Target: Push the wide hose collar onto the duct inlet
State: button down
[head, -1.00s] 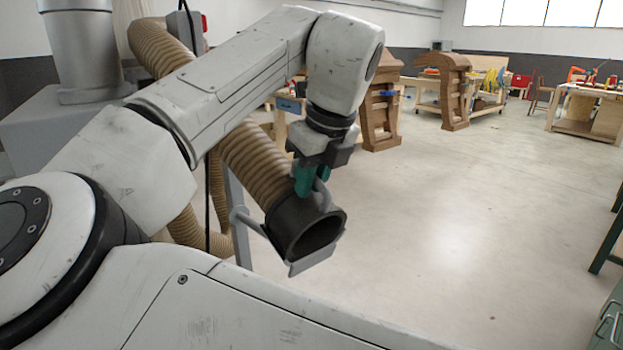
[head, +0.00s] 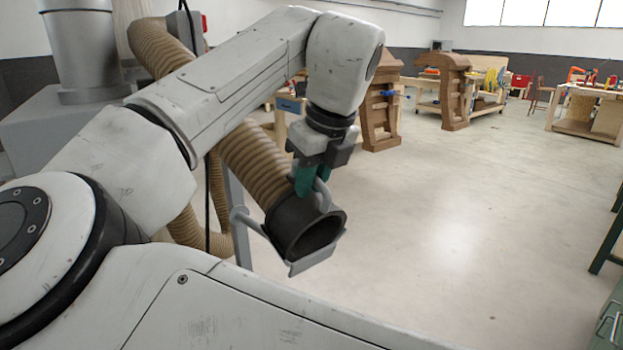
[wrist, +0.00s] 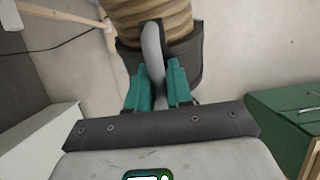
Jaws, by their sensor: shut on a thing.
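The wide hose collar (head: 283,226) is a dark, wide ring on the end of the ribbed tan hose (head: 252,162). Its open mouth faces down and to the right in the head view. My gripper (head: 307,184) has teal fingers and is shut on the collar's grey loop handle (head: 323,194). In the wrist view the fingers (wrist: 159,84) stand on either side of the handle (wrist: 153,48), with the dark collar (wrist: 188,62) behind. The collar sits at a grey cradle (head: 316,259); whether it rests on it I cannot tell. I cannot make out the duct inlet.
The cradle is on a grey post (head: 241,230). A grey cylinder on a box (head: 80,60) stands at the left. A green cabinet (head: 610,318) is at the right edge. The middle floor is clear.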

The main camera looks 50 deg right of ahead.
dwell(0.3)
notch_tip(320, 180, up, 7)
jog(key=p, duration=0.7)
jog(key=shift+p, duration=0.4)
jog(key=shift+a, duration=0.1)
